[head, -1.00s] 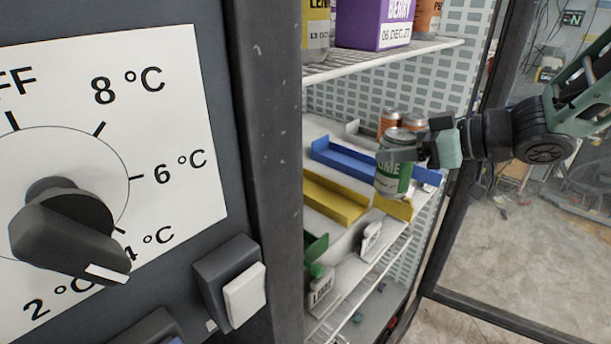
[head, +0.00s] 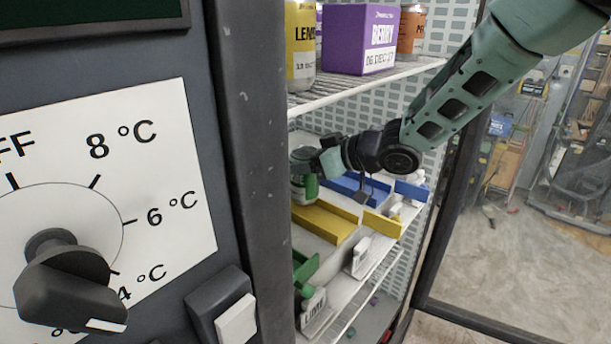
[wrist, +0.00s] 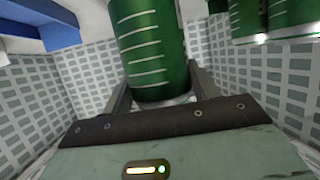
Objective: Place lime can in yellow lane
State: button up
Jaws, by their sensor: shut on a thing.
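In the wrist view, the green lime can (wrist: 150,45) sits between the two fingers of my gripper (wrist: 160,82). The yellow lane (head: 325,222) lies on the shelf below and to the right of the can. The can's base is near the lane's far left end; I cannot tell whether it touches the lane or shelf.
A blue lane (head: 345,184) lies behind the yellow one, partly hidden by my arm. A green lane (head: 305,268) is in front. The upper wire shelf (head: 370,76) holds a purple box (head: 360,40) above my gripper. More green cans (wrist: 270,20) show in the wrist view.

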aim_at(306, 176)
jog(key=shift+f, duration=1.75)
jog(key=shift+f, duration=0.15)
jog(key=o, duration=1.2)
